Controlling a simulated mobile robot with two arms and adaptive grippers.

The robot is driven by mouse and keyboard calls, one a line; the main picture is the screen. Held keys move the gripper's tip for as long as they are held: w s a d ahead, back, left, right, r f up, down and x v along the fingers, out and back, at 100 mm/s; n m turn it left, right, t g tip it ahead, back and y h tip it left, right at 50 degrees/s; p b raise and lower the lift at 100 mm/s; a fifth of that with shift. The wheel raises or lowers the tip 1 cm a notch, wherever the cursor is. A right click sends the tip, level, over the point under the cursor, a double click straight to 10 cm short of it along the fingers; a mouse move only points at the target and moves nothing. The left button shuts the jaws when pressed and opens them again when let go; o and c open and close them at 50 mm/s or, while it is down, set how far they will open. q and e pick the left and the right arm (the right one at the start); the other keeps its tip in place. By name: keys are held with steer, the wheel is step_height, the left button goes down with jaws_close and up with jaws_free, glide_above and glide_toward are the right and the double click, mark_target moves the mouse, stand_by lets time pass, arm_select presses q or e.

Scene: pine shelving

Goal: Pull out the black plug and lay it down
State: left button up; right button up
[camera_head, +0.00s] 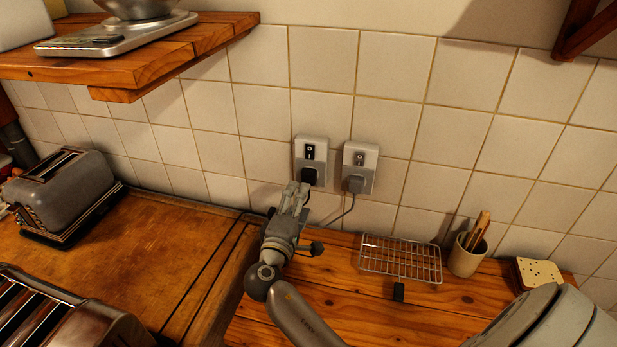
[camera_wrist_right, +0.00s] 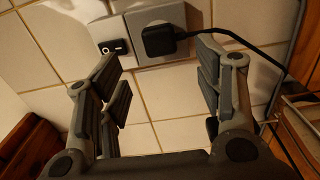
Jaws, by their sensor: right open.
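The black plug (camera_head: 309,176) sits in the left wall socket (camera_head: 312,149), below its switch. In the right wrist view, the black plug (camera_wrist_right: 159,40) shows in the grey socket plate (camera_wrist_right: 155,17), with its black cord running right. My right gripper (camera_head: 297,187) is just in front of and below that socket. In the right wrist view, the right gripper (camera_wrist_right: 161,78) is open, with bare tiles between its fingers and the plug beyond their tips. It looks empty and apart from the plug. My left gripper is not in view.
A grey plug (camera_head: 355,184) sits in the neighbouring socket. A toaster (camera_head: 63,191) stands left. A shelf (camera_head: 190,50) overhangs upper left.

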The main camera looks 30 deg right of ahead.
mark_target(307, 180)
steer(key=x, duration=0.4)
steer(key=shift+w+d, duration=0.25)
steer(key=shift+d, duration=0.05)
steer(key=shift+b+x, duration=0.55)
steer(key=shift+x, duration=0.55)
steer(key=shift+w+d, duration=0.45)
steer(key=shift+d, duration=0.1)
arm_select(q)
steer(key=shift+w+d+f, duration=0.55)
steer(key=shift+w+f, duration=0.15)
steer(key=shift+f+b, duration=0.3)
steer(key=shift+b, duration=0.2)
arm_select(e)
steer(key=c, duration=1.3)
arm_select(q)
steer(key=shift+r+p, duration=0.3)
arm_select(e)
steer(key=shift+v, duration=2.95)
jaws_close()
